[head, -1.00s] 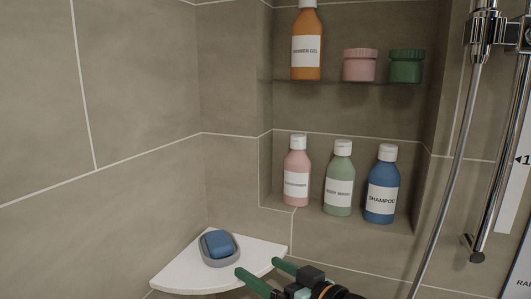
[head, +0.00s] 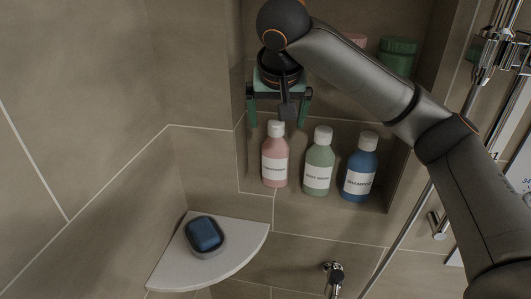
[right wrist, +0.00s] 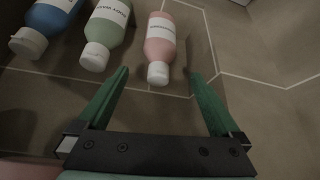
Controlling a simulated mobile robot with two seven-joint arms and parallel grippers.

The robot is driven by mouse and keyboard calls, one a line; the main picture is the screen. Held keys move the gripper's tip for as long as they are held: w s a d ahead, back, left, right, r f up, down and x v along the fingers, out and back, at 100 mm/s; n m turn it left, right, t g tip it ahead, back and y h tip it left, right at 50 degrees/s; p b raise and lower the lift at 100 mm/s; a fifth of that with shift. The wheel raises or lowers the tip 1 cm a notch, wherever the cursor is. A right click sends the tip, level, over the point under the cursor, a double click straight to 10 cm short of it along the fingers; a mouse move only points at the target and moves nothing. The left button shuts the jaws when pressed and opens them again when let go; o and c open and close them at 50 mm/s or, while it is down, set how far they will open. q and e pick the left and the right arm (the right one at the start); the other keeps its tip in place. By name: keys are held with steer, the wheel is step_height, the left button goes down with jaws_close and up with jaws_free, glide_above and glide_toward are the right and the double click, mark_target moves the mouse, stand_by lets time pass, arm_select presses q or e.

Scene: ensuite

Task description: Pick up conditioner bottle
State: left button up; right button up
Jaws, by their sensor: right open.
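The conditioner bottle (head: 275,160) is pink with a white cap and a white label. It stands upright at the left end of the lower niche shelf. It also shows in the right wrist view (right wrist: 160,45), lying between the lines of the two green fingers. My right gripper (head: 279,112) is open and empty, just above the bottle's cap, with its fingers pointing down. In the right wrist view the gripper (right wrist: 162,85) has its fingers spread wide, and the cap is near the gap between the tips. My left gripper is not in view.
A green body wash bottle (head: 319,165) and a blue shampoo bottle (head: 359,172) stand to the right on the same shelf. A green jar (head: 398,57) is on the shelf above. A corner shelf (head: 240,238) holds a blue soap (head: 205,233) in a dish. Shower pipes run at right.

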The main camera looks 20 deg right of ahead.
mark_target(276, 140)
steer(key=p+x, duration=0.1)
steer(key=x, duration=1)
steer(key=shift+w+d+f, duration=0.1)
steer(key=shift+d+f, duration=0.05)
steer(key=shift+f, duration=0.25)
steer(key=shift+c, duration=0.2)
jaws_close()
steer(key=shift+r, duration=0.15)
